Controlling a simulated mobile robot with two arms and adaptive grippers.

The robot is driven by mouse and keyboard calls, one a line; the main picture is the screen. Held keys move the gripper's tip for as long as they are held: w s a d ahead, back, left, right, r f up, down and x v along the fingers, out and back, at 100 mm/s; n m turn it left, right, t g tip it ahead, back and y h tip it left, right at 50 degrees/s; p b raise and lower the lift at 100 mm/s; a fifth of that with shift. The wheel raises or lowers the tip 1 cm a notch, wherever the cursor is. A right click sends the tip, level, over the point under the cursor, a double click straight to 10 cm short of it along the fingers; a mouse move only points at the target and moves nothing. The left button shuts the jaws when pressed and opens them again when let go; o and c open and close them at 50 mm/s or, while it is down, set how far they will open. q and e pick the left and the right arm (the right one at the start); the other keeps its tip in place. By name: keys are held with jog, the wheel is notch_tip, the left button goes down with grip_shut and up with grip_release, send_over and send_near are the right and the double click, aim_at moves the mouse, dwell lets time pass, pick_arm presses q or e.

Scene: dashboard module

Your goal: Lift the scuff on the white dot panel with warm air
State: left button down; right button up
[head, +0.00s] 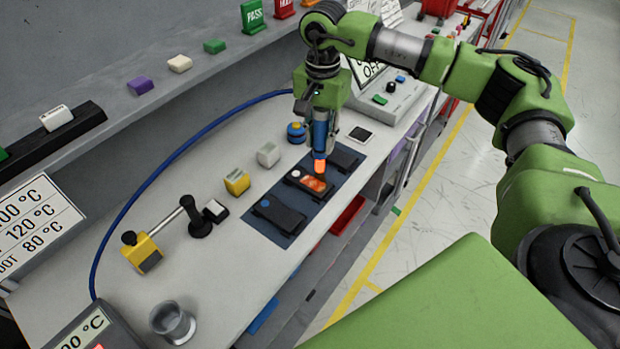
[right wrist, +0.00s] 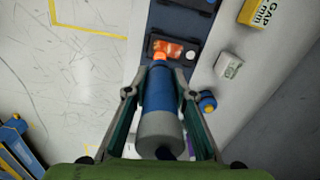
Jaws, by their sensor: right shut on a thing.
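The white dot panel (head: 316,193) is the middle of three dark panels on a dark blue mat (head: 275,232). It has a white dot at one end and a mottled orange-red patch on top; it also shows in the right wrist view (right wrist: 153,55). I cannot make out a scuff under the glow. My right gripper (head: 321,112) is shut on a blue and grey hot-air tool (right wrist: 158,92). The tool points down, its orange nozzle (head: 320,166) just over the panel's patch; whether they touch is unclear. My left gripper is not in view.
A second dark panel (head: 278,215) lies nearer, another (head: 344,158) farther. A yellow gauge block (head: 237,182), a pale block (head: 268,155) and a blue-and-orange knob (head: 296,133) stand beside the mat. A temperature sign (head: 38,222) and a digital display (head: 88,334) are at left.

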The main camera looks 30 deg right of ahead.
jog(key=shift+w+a, duration=0.35)
jog(key=shift+w, duration=0.45)
jog(key=shift+w+a, duration=0.3)
jog(key=shift+w, duration=0.45)
jog(key=shift+w+a, duration=0.35)
jog(key=shift+w, duration=0.45)
jog(key=shift+s+d, duration=0.1)
jog(key=shift+s, duration=0.05)
jog(key=shift+r, duration=0.2)
notch_tip(320, 180, up, 9)
jog(key=p, duration=0.5)
jog(key=shift+p, duration=0.35)
jog(key=shift+f, duration=0.2)
